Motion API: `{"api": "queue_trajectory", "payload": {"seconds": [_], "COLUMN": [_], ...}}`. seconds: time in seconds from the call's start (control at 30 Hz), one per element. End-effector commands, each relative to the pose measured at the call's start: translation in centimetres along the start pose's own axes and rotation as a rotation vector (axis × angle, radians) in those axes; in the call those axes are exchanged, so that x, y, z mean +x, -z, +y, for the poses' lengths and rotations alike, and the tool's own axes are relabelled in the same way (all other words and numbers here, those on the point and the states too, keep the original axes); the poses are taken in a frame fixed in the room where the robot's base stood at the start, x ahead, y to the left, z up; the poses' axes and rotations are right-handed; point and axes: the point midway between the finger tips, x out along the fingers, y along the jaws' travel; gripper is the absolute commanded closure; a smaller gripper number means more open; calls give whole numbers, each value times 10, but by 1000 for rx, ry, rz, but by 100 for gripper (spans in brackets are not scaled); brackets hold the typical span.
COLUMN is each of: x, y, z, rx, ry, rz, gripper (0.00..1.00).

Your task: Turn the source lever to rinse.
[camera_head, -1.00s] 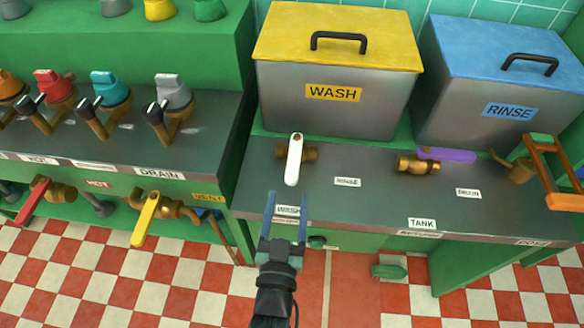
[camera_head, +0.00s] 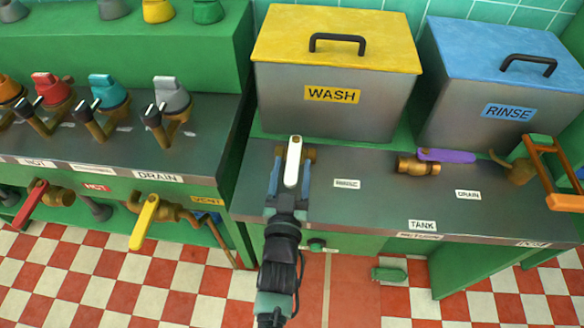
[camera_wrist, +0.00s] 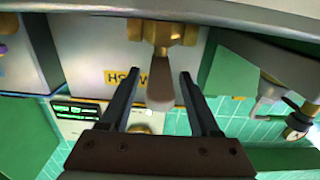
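The lever with a white handle (camera_head: 293,160) sits on a brass valve on the grey counter, in front of the yellow-lidded WASH tank (camera_head: 333,118). Its handle points toward the counter's front edge. A small label reading RINSE (camera_head: 347,184) lies to its right. My gripper (camera_head: 290,178) is open, with one finger on each side of the handle. In the wrist view the handle (camera_wrist: 160,95) stands between the two fingers (camera_wrist: 160,78), with gaps on both sides. The label in front of the lever is hidden behind my gripper.
A brass valve with a purple lever (camera_head: 446,154) stands to the right, near a DRAIN label (camera_head: 468,195). The blue-lidded RINSE tank (camera_head: 490,90) is behind it. An orange frame-shaped handle (camera_head: 545,170) stands at far right. Several coloured valves line the left counter.

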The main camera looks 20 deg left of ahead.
Motion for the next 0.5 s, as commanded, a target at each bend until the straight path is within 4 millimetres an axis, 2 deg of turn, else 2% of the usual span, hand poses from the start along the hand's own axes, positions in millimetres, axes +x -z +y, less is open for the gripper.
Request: {"api": "queue_trajectory", "payload": {"seconds": [0.03,0.3,0.33,0.5], "x": [0,0,0,0], "y": [0,0,0,0], "z": [0,0,0,0], "rx": [0,0,0,0], "ry": [0,0,0,0], "rz": [0,0,0,0], "gripper": [48,96,100,100]}}
